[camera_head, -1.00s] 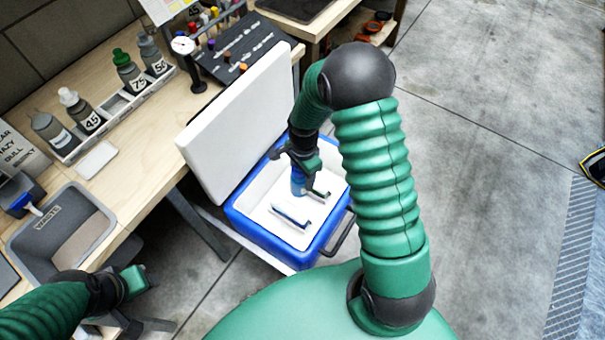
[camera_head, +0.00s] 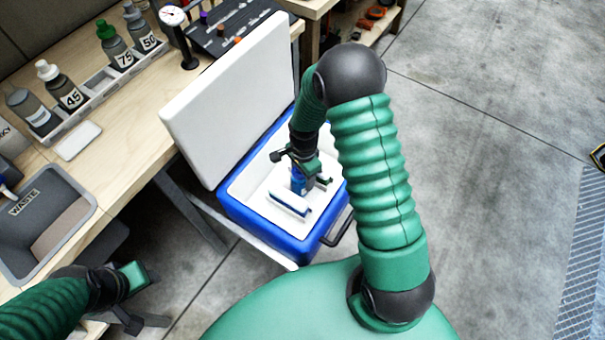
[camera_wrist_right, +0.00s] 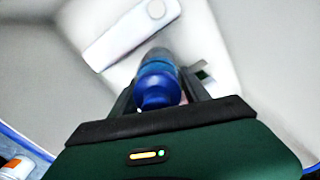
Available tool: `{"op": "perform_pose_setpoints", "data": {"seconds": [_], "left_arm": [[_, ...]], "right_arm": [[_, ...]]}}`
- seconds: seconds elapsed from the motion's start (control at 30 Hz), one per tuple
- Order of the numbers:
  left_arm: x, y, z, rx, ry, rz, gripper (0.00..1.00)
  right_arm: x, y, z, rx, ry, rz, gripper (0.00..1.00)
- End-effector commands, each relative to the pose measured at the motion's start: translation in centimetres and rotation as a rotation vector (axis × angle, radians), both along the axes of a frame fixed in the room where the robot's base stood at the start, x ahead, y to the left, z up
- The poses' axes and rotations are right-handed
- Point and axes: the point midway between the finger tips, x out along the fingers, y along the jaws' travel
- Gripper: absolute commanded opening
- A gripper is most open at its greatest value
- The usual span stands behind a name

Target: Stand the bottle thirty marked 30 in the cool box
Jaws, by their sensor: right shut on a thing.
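My right gripper (camera_head: 308,178) is inside the open cool box (camera_head: 262,222), shut on a blue bottle (camera_head: 297,181). In the right wrist view the bottle (camera_wrist_right: 158,82) shows its blue cap end between the two fingers. Its number is not visible, and I cannot tell whether its base touches the box floor. A white and blue flat pack (camera_head: 290,204) lies on the box floor beside the bottle; it also shows in the right wrist view (camera_wrist_right: 128,32). My left gripper (camera_head: 134,277) is empty at lower left, away from the box; its jaw opening is unclear.
The box's white lid (camera_head: 225,100) stands raised on the bench side. A rack (camera_head: 100,100) on the wooden bench holds several bottles, with 45, 75 and 50 readable. A grey waste bin (camera_head: 75,190) is at the left.

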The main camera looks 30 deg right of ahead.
Motion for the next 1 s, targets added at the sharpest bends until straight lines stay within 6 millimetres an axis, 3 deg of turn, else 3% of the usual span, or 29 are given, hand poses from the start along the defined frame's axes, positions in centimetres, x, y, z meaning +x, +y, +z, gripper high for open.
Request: {"op": "perform_pose_setpoints", "data": {"seconds": [0.2, 0.23, 0.4, 0.6, 0.7, 1.0], "left_arm": [[0.0, 0.0, 0.04, 0.0, 0.0, 0.0, 0.49], [0.0, 0.0, 0.04, 0.0, 0.0, 0.0, 0.49], [0.0, 0.0, 0.04, 0.0, 0.0, 0.0, 0.49], [-0.01, 0.0, 0.03, 0.0, 0.0, 0.0, 0.49], [0.0, 0.0, 0.01, 0.0, 0.0, 0.0, 0.49], [0.0, 0.0, 0.14, 0.0, 0.0, 0.0, 0.49]], "right_arm": [[0.06, -0.01, 0.06, 0.0, -0.001, 0.0, 0.0], [0.06, -0.01, 0.06, 0.0, -0.001, 0.0, 0.58], [0.05, -0.01, 0.04, 0.0, -0.001, 0.0, 0.79], [0.04, 0.0, 0.02, 0.0, 0.0, 0.0, 0.79], [0.0, 0.01, -0.03, 0.0, 0.001, 0.0, 0.9], [0.02, 0.0, 0.13, 0.0, 0.0, 0.0, 0.9]]}}
